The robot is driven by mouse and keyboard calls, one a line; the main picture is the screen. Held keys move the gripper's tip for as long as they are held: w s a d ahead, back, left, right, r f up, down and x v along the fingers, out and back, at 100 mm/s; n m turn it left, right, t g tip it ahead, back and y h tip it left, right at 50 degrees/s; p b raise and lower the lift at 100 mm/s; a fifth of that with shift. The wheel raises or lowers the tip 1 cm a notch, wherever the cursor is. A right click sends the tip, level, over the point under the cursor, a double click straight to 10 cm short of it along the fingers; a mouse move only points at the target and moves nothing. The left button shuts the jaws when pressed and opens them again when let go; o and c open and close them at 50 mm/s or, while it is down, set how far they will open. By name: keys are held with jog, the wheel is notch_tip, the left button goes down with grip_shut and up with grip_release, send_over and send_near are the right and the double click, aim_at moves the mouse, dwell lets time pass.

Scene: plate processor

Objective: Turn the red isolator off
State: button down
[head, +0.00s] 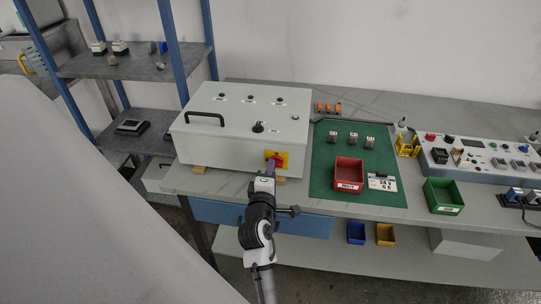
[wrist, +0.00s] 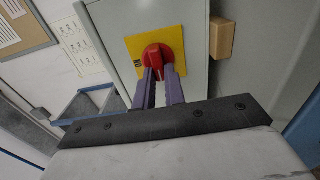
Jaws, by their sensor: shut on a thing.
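The red isolator (wrist: 157,54) is a rotary knob on a yellow plate (wrist: 172,36). It is on the front face of the grey control box (head: 240,118), near its lower right corner; in the head view the yellow plate (head: 284,156) shows around it. My gripper (wrist: 160,76) reaches the knob from the front, and its two purple fingers are closed on the knob's handle. The fingers hide part of the handle, so its exact angle is hard to tell. In the head view my gripper (head: 269,168) covers the lower part of the knob.
A green mat (head: 325,182) with a red bin (head: 348,172) lies right of the box. Wooden blocks (wrist: 222,38) support the box. A blue-framed shelf (head: 140,65) stands at the left. A green bin (head: 443,196) sits farther right.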

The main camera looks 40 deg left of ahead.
dwell(0.3)
jog(key=c, duration=1.5)
grip_release()
jog(key=shift+o, duration=0.2)
jog(key=b+v, duration=0.2)
jog(key=v, duration=0.5)
jog(key=shift+s, duration=0.25)
jog(key=shift+d, duration=0.1)
